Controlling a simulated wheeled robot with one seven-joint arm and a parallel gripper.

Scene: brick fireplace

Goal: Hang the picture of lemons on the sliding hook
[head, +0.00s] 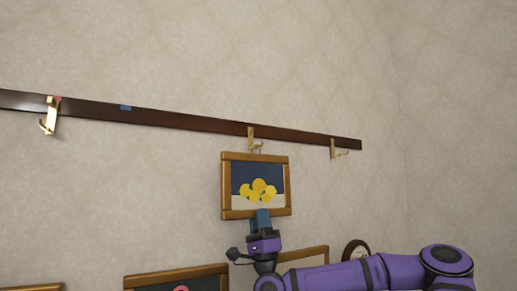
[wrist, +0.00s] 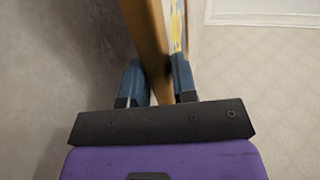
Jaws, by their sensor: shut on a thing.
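The picture of lemons (head: 258,172) has a wooden frame and yellow lemons on a dark blue and pale ground. It is upright against or close to the wall, just below the middle brass hook (head: 252,138) on the dark rail (head: 190,121). My gripper (head: 262,222) is shut on its lower edge. In the wrist view the blue fingers of my gripper (wrist: 160,80) stand on both sides of the frame (wrist: 148,45). A ring or loop seems to show at the frame's top near the hook, but I cannot tell whether they touch.
Another brass hook (head: 48,115) is at the left of the rail, near red and blue marks (head: 126,107), and one (head: 335,149) at the right end. Framed pictures (head: 178,278) and a round clock (head: 355,250) are below. The wall between is clear.

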